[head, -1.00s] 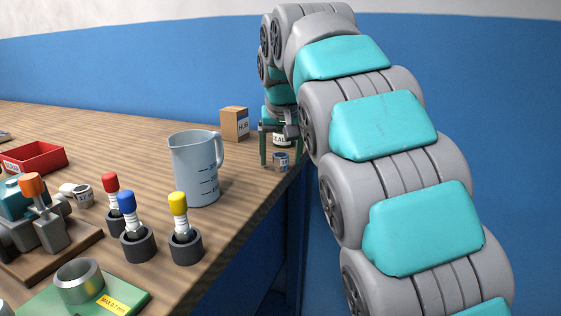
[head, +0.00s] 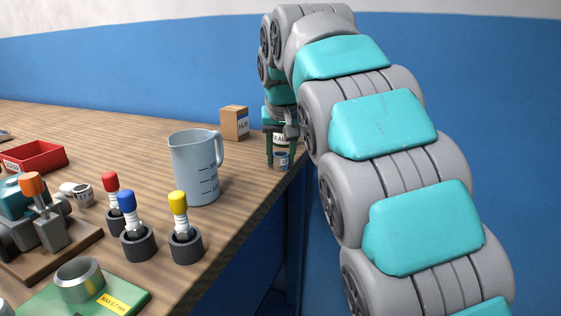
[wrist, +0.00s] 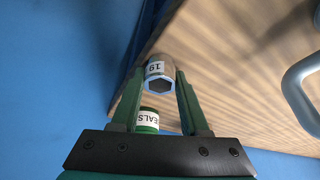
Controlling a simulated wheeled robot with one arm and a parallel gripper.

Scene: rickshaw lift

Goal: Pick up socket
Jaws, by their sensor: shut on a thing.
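The socket (wrist: 158,70) is a short metal cylinder with a hex opening and a white label reading 19. In the wrist view it sits between the two green fingers of my gripper (wrist: 160,78), which is shut on it. In the head view the socket (head: 281,158) shows small between the fingertips of my gripper (head: 281,157), near the far right edge of the workbench. Whether it still touches the bench top cannot be told.
A SEALS can (wrist: 147,121) stands close by the socket, partly behind the fingers. A HUB box (head: 235,123) and a measuring jug (head: 196,168) stand to the left on the wooden workbench (head: 245,185). The bench edge drops off to the right.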

